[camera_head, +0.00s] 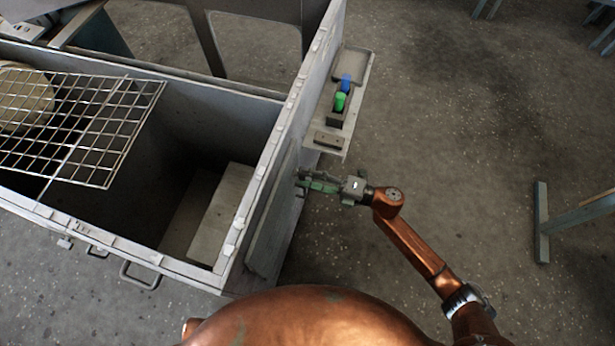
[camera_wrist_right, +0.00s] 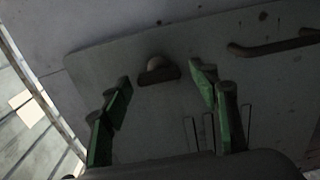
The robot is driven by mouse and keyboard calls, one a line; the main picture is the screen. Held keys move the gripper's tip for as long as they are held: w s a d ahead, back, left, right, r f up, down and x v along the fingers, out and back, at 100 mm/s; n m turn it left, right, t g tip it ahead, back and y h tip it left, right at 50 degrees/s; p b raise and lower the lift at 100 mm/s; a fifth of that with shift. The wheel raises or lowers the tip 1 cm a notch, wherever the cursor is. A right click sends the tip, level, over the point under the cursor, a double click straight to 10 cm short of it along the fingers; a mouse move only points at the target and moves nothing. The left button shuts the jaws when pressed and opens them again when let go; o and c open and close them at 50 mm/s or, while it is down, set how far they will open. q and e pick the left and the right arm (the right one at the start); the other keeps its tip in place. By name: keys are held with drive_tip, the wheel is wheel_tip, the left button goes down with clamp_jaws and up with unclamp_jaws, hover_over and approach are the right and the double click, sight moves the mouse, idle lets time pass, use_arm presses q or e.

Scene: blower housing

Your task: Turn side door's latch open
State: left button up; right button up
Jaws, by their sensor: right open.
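The side door (camera_head: 268,228) is a grey panel on the right wall of the grey blower housing (camera_head: 232,240), seen steeply from above in the head view. In the right wrist view the door (camera_wrist_right: 270,85) looks flush with the wall. A dark latch with a rounded knob (camera_wrist_right: 157,68) sits on it near its upper edge. My right gripper (camera_head: 303,182) is beside the door, its green fingers pointing at it. In the wrist view the open fingers (camera_wrist_right: 160,95) stand on either side of the latch, apart from it, with nothing between them. My left gripper is out of view.
A dark handle (camera_wrist_right: 275,45) is on the door, right of the latch. A wire grid (camera_head: 90,125) covers part of the housing.

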drive_tip(key=shift+d, duration=0.2)
drive_tip(key=v, duration=1.1)
drive_tip(key=shift+d, duration=0.3)
drive_tip(key=shift+s, duration=0.1)
